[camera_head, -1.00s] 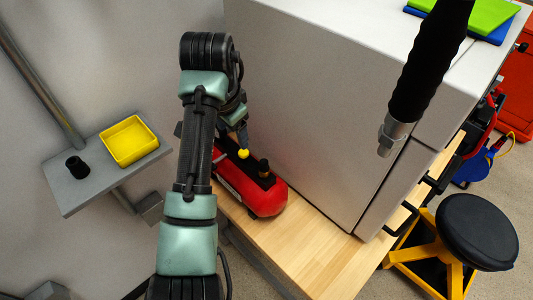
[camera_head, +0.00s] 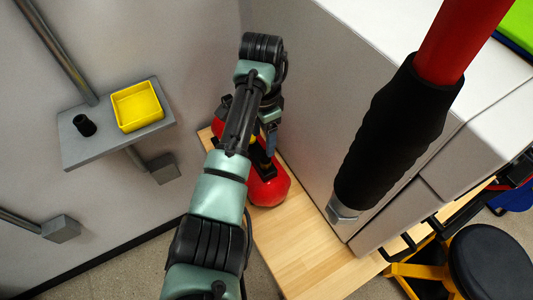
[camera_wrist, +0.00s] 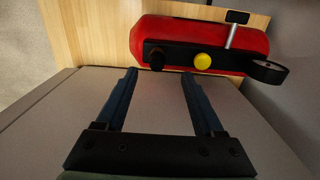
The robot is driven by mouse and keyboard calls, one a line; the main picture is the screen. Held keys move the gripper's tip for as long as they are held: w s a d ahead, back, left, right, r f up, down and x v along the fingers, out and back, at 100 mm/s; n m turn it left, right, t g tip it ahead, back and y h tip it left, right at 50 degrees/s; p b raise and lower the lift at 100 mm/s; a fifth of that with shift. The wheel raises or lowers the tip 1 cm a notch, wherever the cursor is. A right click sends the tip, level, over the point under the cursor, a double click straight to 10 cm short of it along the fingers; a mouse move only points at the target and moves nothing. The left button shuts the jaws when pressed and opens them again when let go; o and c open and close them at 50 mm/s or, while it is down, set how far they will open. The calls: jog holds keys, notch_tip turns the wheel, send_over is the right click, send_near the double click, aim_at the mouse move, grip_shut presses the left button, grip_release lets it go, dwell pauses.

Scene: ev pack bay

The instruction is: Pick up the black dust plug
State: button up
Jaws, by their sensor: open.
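A small black cylinder (camera_head: 85,125), which looks like the black dust plug, stands on a grey wall shelf (camera_head: 80,152) at the left in the head view. It is not in the wrist view. My gripper (camera_head: 268,145) is well to the right of it, over a red tank (camera_head: 268,188), partly hidden by my arm in the head view. In the wrist view my gripper (camera_wrist: 160,75) is open, with nothing between its two fingers. The red tank (camera_wrist: 200,35) lies beyond the fingertips, with a black knob (camera_wrist: 156,58) and a yellow knob (camera_wrist: 203,61).
A yellow tray (camera_head: 137,106) shares the shelf, right of the black cylinder. The tank lies on a wooden bench (camera_head: 300,250) beside a large pale cabinet (camera_head: 300,100). A thick black grip (camera_head: 400,130) on a red shaft looms close at right. A black stool (camera_head: 490,262) stands lower right.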

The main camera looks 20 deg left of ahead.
aim_at(265, 158)
jog(key=shift+d+f+p, duration=0.2)
jog(key=shift+f+p, duration=0.25)
jog(key=shift+f, duration=1.2)
jog(key=shift+d+f+p, duration=0.15)
jog(key=shift+f+p, duration=0.25)
jog(key=shift+f, duration=1.25)
grip_shut()
